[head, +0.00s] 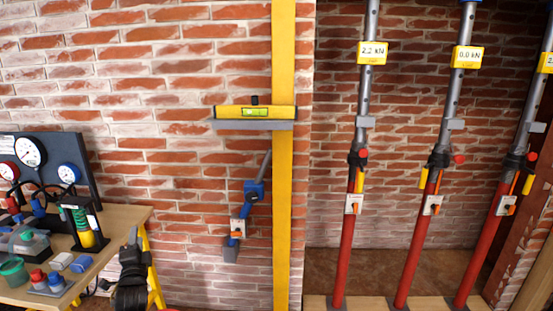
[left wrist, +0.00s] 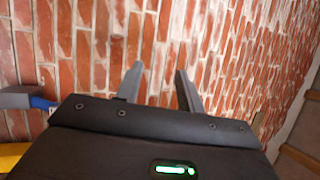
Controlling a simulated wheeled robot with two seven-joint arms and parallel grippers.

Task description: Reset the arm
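My left gripper (head: 132,238) is low in the head view, beside the right edge of the wooden table and in front of the brick wall. In the left wrist view its two grey fingers (left wrist: 160,75) stand apart with nothing between them, pointing toward bare bricks. It touches nothing that I can see. My right gripper is in neither view.
A wooden table (head: 125,219) at left holds gauges (head: 30,152) and small parts. A blue and grey device (head: 253,192) is on the wall beside a yellow post (head: 283,60) with a level (head: 255,112). Red props (head: 346,245) stand at right.

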